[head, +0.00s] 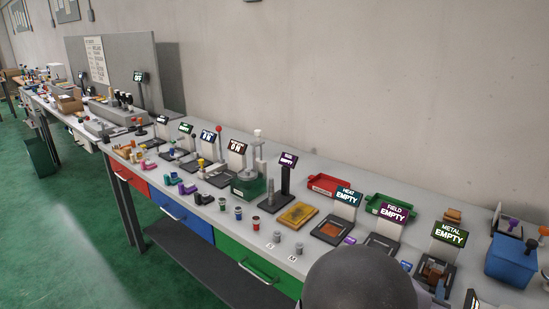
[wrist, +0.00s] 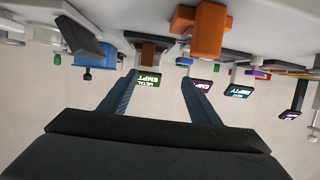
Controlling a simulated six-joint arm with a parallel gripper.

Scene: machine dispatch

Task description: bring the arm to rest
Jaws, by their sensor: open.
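My gripper (wrist: 161,78) is open in the wrist view, its two dark fingers spread apart with nothing held between them. That view is upside down, with the bench along the top and the pale wall below. A dark rounded part of my arm fills the bottom centre right of the head view. My fingers are not clearly visible in the head view. The METAL EMPTY sign (head: 449,234) also shows beside one fingertip in the wrist view (wrist: 148,80); I cannot tell its distance from the finger.
The long grey bench carries a FIELD EMPTY sign (head: 394,211), a HEAT EMPTY sign (head: 345,195), a red tray (head: 328,186), a green tray (head: 391,206), a yellow tray (head: 297,215) and a blue bin (head: 511,261). Small coloured parts line its front edge.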

